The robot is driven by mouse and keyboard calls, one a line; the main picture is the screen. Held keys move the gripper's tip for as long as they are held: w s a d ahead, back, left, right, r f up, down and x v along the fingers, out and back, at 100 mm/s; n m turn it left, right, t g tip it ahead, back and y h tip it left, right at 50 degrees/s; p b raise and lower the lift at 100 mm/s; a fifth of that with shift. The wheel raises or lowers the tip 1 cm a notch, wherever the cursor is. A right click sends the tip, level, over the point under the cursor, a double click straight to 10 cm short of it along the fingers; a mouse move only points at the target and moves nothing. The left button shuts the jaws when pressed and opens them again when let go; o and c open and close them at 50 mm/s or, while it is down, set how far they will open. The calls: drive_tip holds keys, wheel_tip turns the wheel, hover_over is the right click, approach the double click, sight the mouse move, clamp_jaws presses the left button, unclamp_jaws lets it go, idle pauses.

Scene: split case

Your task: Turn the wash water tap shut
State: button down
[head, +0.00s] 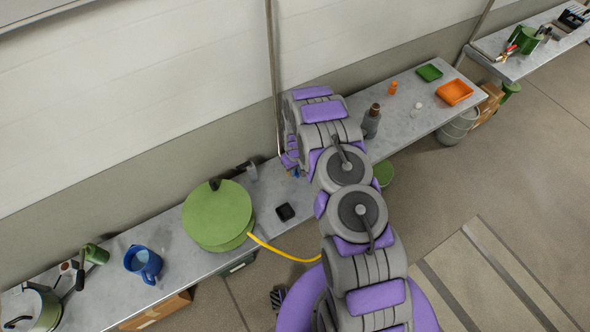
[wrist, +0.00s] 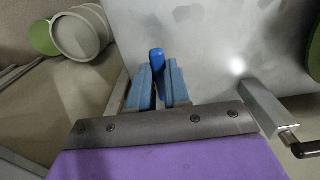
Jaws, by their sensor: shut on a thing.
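My gripper (wrist: 158,84) shows in the wrist view with its two blue-padded fingers close together. They are shut on a small blue piece (wrist: 157,56), which sticks out between the fingertips and looks like the tap's handle. The grey metal bench top (wrist: 215,40) lies beyond it. In the head view my arm reaches over the bench to the wall side. My gripper is mostly hidden behind the arm there, and a small blue spot (head: 295,172) shows by it. The tap's body is hidden, and I cannot tell how far the handle is turned.
A green round lidded thing (head: 217,214) with a yellow hose (head: 285,253) and a small black tray (head: 285,212) are left of my arm. A grey bar (wrist: 265,105) is beside my gripper. A vertical pipe (head: 273,60) runs up the wall.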

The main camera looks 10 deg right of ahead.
drive_tip(key=shift+s+a+m, duration=0.1)
drive_tip(key=shift+a+m, duration=0.05)
drive_tip(key=shift+m, duration=0.15)
drive_tip(key=m, duration=0.1)
drive_tip(key=a+m+p, duration=0.1)
drive_tip(key=m, duration=0.1)
drive_tip(key=m+p, duration=0.1)
drive_tip(key=shift+s+a, duration=0.15)
drive_tip(key=shift+a, duration=0.15)
drive_tip(key=m, duration=0.1)
drive_tip(key=a+m+p, duration=0.1)
drive_tip(key=m, duration=0.1)
drive_tip(key=m+p, duration=0.1)
drive_tip(key=m, duration=0.1)
drive_tip(key=a+m+p, duration=0.1)
drive_tip(key=shift+w+m, duration=0.4)
drive_tip(key=m+p, duration=0.1)
drive_tip(key=w+a+m+p, duration=0.1)
drive_tip(key=m, duration=0.1)
drive_tip(key=shift+w+a+f+m+p, duration=0.1)
drive_tip(key=shift+w+m+p, duration=0.2)
drive_tip(key=shift+m, duration=0.5)
drive_tip(key=shift+w+a+m+p, duration=0.1)
drive_tip(key=shift+m+p, duration=0.25)
drive_tip(key=shift+m, duration=0.45)
drive_tip(key=shift+w, duration=0.15)
drive_tip(key=shift+w+m, duration=0.1)
drive_tip(key=shift+m, duration=0.2)
